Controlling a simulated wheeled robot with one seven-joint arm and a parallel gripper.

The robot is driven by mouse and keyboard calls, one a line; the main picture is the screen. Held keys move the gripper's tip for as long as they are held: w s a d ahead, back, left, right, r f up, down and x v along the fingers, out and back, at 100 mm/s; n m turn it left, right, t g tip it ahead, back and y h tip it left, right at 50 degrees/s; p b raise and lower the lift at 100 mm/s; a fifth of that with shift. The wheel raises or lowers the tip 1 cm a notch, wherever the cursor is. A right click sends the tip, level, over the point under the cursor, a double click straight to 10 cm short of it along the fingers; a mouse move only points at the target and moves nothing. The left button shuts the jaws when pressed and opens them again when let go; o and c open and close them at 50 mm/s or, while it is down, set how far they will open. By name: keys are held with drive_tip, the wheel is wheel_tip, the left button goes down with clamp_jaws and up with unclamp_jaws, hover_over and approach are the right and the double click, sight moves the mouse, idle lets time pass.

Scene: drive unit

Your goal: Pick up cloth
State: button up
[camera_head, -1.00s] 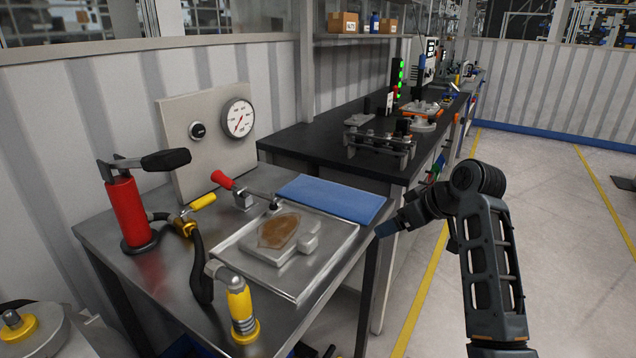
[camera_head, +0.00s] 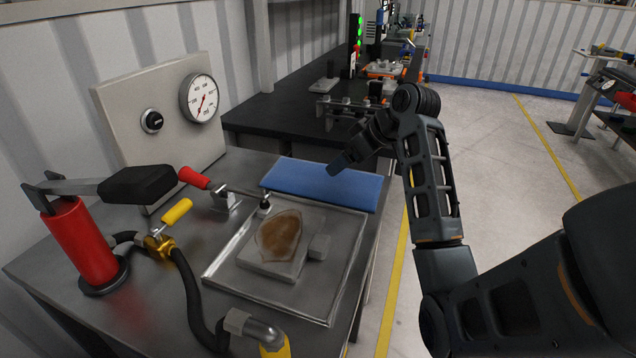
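A flat blue rectangle that looks like a folded cloth (camera_head: 310,186) lies at the back right of the metal bench, behind the tray. My gripper (camera_head: 336,168) reaches in from the right and hangs just over the cloth's back edge, right of its middle. Its fingers point down and to the left. From this angle I cannot tell whether they touch the cloth or how far apart they are. Nothing visible is held.
A metal tray (camera_head: 225,272) with a block and a brown translucent piece (camera_head: 281,236) sits before the cloth. A red-handled clamp (camera_head: 195,178) and a red pump (camera_head: 80,240) stand left. A gauge panel (camera_head: 150,85) stands behind. Open floor lies right.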

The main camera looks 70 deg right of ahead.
drive_tip(key=b, duration=0.5)
approach(320, 183)
drive_tip(key=x, duration=0.3)
drive_tip(key=shift+w+d, duration=0.2)
drive_tip(key=shift+w, duration=0.05)
drive_tip(key=shift+x, duration=1.2)
drive_tip(key=shift+f, duration=0.2)
drive_tip(key=c, duration=1.4)
drive_tip(key=shift+c, duration=0.3)
wheel_tip(320, 183, up, 13)
drive_tip(key=p, duration=1.1)
drive_tip(key=shift+f+p, duration=0.1)
drive_tip(key=shift+p, duration=0.3)
clamp_jaws()
drive_tip(key=shift+f, duration=0.15)
